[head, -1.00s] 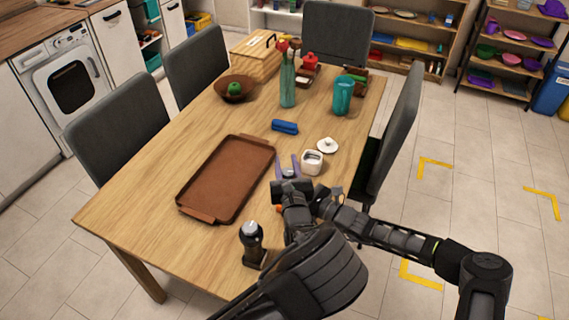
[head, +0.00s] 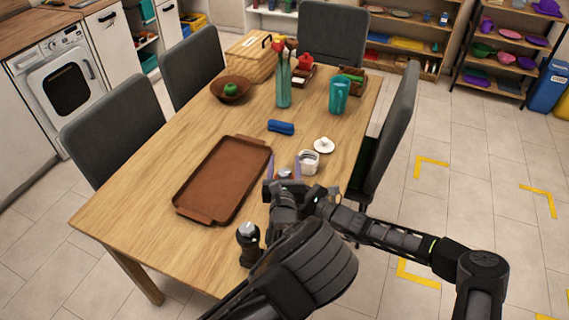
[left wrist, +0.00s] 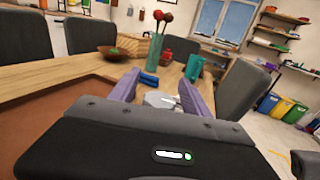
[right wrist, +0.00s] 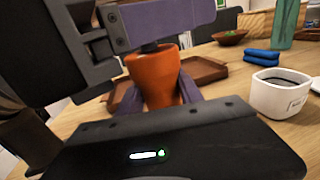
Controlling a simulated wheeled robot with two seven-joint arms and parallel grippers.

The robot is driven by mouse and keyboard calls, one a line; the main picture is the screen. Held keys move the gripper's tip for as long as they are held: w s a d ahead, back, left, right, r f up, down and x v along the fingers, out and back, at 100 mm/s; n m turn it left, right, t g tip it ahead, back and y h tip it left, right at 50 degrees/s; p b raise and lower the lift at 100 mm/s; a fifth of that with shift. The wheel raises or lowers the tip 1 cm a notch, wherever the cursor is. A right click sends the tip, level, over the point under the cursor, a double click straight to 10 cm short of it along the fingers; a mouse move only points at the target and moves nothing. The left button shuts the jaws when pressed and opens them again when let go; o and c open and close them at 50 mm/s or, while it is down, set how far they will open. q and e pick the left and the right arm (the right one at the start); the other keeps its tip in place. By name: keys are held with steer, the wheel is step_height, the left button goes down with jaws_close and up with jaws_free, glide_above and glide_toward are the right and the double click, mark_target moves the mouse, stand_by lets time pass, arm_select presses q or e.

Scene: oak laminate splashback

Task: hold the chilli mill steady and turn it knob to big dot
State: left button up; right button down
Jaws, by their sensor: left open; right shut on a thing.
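The chilli mill has an orange body (right wrist: 155,78), upright between the purple fingers of my right gripper (right wrist: 158,92), which is shut on it. A dark neck shows above the body in the right wrist view; its top is hidden there behind my left gripper. My left gripper (head: 284,164) is open over the mill. In the left wrist view a grey faceted knob (left wrist: 160,99) shows between its spread fingers, with a gap on either side. I cannot make out the dot marks.
A white pot (head: 308,162) stands close by on the right, its lid (head: 324,145) behind it. A brown tray (head: 226,142) lies left. A black mill with a silver top (head: 248,243) stands near the front edge. A blue cloth (head: 281,127) lies farther back.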

arm_select(q)
steer(key=shift+s, duration=0.1)
steer(key=s, duration=1.2)
steer(key=shift+a, duration=0.15)
steer(key=shift+w, duration=0.1)
